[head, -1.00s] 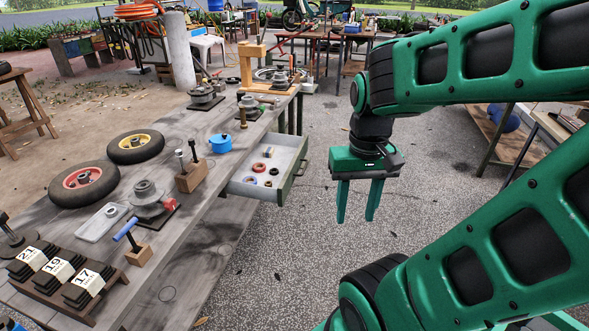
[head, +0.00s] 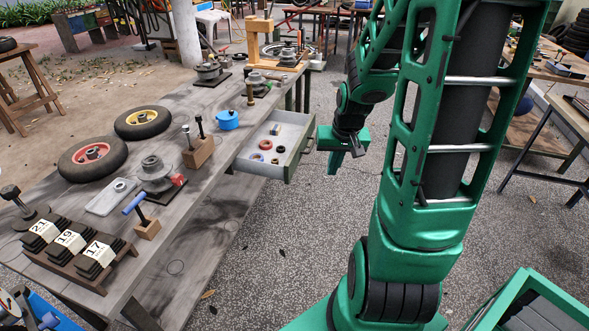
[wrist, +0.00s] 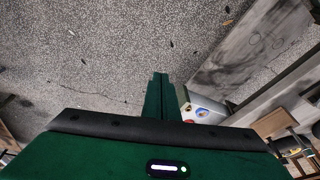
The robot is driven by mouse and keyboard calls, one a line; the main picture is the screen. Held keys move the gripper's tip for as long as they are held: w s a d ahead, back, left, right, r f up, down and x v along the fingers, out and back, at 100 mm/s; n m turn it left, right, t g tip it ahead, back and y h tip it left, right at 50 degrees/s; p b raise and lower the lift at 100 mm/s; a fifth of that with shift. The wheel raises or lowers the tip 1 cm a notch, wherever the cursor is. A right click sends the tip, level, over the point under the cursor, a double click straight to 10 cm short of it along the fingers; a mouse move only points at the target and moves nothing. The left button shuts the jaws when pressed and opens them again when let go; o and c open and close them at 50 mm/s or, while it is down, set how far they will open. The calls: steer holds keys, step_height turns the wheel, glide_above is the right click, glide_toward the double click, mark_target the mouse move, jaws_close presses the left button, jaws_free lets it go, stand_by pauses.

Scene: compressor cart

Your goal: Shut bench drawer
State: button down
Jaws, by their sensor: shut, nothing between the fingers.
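The bench drawer (head: 293,157) stands pulled out from the right side of the grey bench (head: 215,215). Several small rings and other parts lie inside it. My gripper (head: 333,171) is shut and empty, just to the right of the drawer's front, with its fingers pointing down. I cannot tell in the head view whether it touches the front. In the wrist view my shut fingers (wrist: 160,80) are together, and a corner of the open drawer (wrist: 212,103) with parts in it shows right beside them, partly hidden by my gripper.
Wheels (head: 92,160), a blue pot (head: 228,119), a wooden block with posts (head: 198,152) and numbered stacks (head: 70,241) stand on the bench. Another table (head: 570,110) stands at the right.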

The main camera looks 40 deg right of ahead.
steer(key=w+d+f+m+t, duration=0.2)
steer(key=w+d+f+t, duration=0.2)
steer(key=w+f, duration=0.5)
glide_toward(290, 172)
step_height(290, 172, down, 4)
steer(key=w+d, duration=0.1)
steer(key=d, duration=0.1)
steer(key=shift+w+a+m+y, duration=0.3)
steer(key=shift+w+a+y, duration=0.15)
steer(key=shift+w, duration=0.35)
